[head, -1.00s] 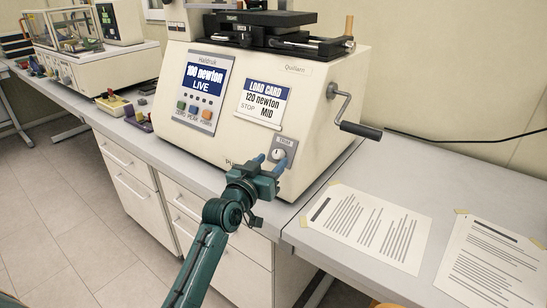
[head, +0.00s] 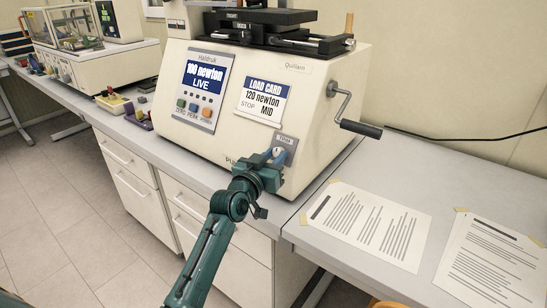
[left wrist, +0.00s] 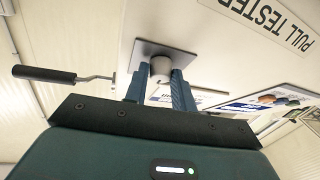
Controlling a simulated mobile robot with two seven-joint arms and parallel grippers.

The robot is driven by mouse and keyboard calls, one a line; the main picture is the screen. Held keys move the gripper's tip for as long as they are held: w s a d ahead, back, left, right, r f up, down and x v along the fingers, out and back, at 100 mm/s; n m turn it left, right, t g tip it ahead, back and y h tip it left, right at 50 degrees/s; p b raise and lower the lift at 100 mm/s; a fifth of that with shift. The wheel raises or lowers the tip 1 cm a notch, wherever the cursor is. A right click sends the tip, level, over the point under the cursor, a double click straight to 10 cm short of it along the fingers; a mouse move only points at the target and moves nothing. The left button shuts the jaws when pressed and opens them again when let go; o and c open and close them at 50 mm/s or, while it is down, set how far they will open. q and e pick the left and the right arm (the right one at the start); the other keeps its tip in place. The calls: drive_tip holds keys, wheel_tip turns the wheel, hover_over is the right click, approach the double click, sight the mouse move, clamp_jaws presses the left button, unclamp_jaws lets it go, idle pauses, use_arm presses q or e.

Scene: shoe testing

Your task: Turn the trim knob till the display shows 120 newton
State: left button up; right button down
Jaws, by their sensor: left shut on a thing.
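The cream pull tester (head: 230,140) stands on the bench. Its display (head: 204,77) reads what looks like 100 newton, LIVE. A load card (head: 263,100) beside it reads 120 newton, STOP, MID. The trim knob sits under the small grey plate (head: 286,142) low on the front and is mostly hidden by my gripper in the head view. My left gripper (head: 274,156) is shut on the knob. My right gripper is not in view.
A crank with a black handle (head: 361,128) sticks out from the tester's right side. Taped paper sheets (head: 367,225) lie on the bench to the right. Coloured blocks (head: 138,114) and another machine (head: 90,50) are at the left.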

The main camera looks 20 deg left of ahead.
use_arm(q)
drive_tip(key=shift+c, duration=0.7)
drive_tip(key=shift+a+f+m+b, duration=0.1)
drive_tip(key=shift+m+b, duration=0.2)
drive_tip(key=shift+a+m+h+b, duration=0.1)
drive_tip(key=shift+m+h+b, duration=0.3)
drive_tip(key=shift+m+b, duration=0.25)
drive_tip(key=m+h+b, duration=0.2)
drive_tip(key=m+b, duration=0.1)
drive_tip(key=shift+w+a+f+m+g, duration=0.1)
drive_tip(key=shift+a+m+g, duration=0.05)
drive_tip(key=shift+m+g, duration=0.15)
drive_tip(key=shift+m+g+h+b, duration=0.3)
drive_tip(key=shift+m+h+b, duration=0.5)
drive_tip(key=shift+m, duration=0.35)
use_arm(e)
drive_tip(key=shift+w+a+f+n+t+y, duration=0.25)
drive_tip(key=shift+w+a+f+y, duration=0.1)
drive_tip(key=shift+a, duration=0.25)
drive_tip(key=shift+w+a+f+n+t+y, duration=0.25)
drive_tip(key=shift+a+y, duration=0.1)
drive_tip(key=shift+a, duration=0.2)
use_arm(q)
drive_tip(key=shift+r+m, duration=0.2)
drive_tip(key=shift+m, duration=0.1)
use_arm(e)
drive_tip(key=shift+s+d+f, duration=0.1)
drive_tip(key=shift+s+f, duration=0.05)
use_arm(q)
drive_tip(key=o, duration=1)
